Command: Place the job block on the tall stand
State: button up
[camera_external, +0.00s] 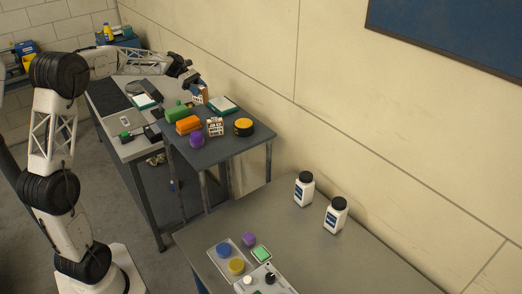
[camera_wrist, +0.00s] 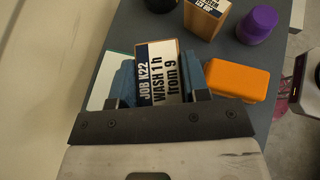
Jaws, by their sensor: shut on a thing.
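My gripper (camera_external: 194,86) is shut on a job block (camera_wrist: 159,72), a wooden block with a white and dark label reading "JOB K22 WASH 1h from 9". The blue fingers sit on both sides of it in the wrist view. The block also shows under my gripper in the external view (camera_external: 200,97). A dark grey stand (camera_external: 236,146) with tall legs is below and in front of it. The block is at the stand's far end; I cannot tell whether it touches the top. A second labelled block (camera_external: 215,127) stands on the dark top and in the wrist view (camera_wrist: 207,14).
On the dark top are an orange box (camera_external: 188,125), a purple lidded pot (camera_external: 197,140), a yellow-black round item (camera_external: 243,127) and a green-white pad (camera_external: 223,105). A green item (camera_external: 177,111) is close by. Two white bottles (camera_external: 305,189) stand on the near grey table (camera_external: 330,262). The wall runs close behind.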

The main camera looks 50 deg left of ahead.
aim_at(206, 100)
jog(key=shift+f, duration=1.8)
jog(key=shift+f, duration=2.5)
jog(key=shift+f, duration=0.1)
jog(key=o, duration=1)
jog(key=v, duration=1.2)
jog(key=shift+a, duration=0.1)
